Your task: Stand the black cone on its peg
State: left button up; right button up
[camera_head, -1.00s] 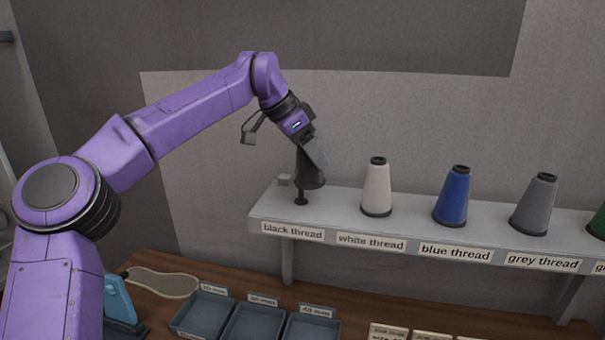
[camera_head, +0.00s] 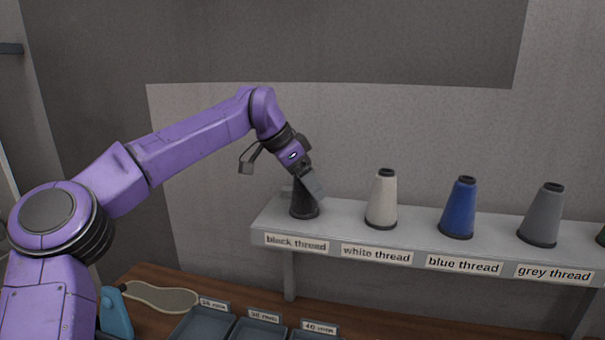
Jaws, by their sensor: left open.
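The black cone (camera_head: 304,208) stands upright at the left end of the thread shelf, behind the "black thread" label (camera_head: 296,243). Its base looks down at the shelf top. The peg is hidden, covered by the cone. My left gripper (camera_head: 304,187) is open, with its fingers around the cone's upper part. One grey finger hides part of the cone, so I cannot tell whether the fingers touch it. My right gripper is out of view.
A white cone (camera_head: 382,199), a blue cone (camera_head: 458,208) and a grey cone (camera_head: 542,215) stand to the right on the shelf (camera_head: 345,215). Below, the wooden table holds trays (camera_head: 262,332) and a sole-shaped piece (camera_head: 160,297).

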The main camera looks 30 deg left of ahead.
pick_arm(q)
jog(key=b+v, duration=0.1)
jog(key=v, duration=1.1)
jog(key=shift+d, duration=0.25)
